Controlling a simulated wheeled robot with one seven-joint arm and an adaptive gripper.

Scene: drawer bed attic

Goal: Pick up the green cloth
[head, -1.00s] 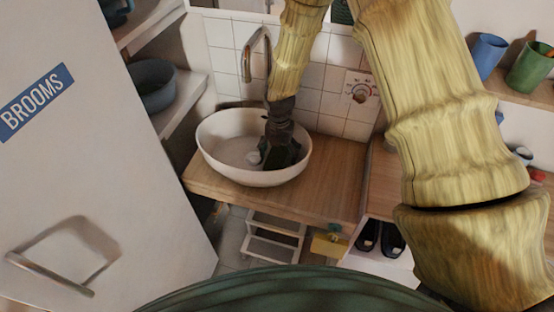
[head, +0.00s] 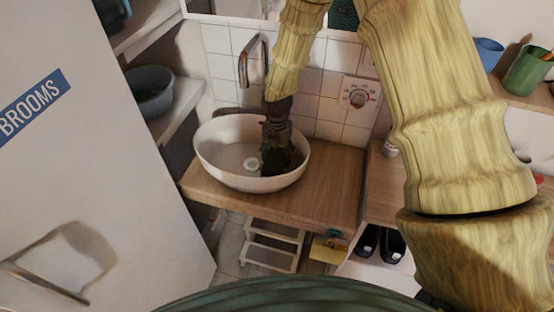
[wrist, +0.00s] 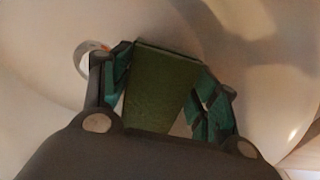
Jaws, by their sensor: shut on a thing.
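The green cloth (wrist: 160,88) shows in the wrist view as a flat, dark green piece between the fingers of my gripper (wrist: 163,92). The fingers are shut on it from both sides. In the head view my gripper (head: 276,158) reaches down into the white basin (head: 222,172), inside its rim. The cloth is hidden or too dark to make out there. The basin's pale inner wall (wrist: 50,50) surrounds the gripper in the wrist view. I cannot tell whether the cloth touches the basin floor.
The basin stands on a wooden counter (head: 325,190). A metal tap (head: 244,66) rises behind it, close to my arm. A door marked BROOMS (head: 90,170) and a shelf with a grey bowl (head: 150,90) are on the left. A white step stool (head: 270,243) stands below.

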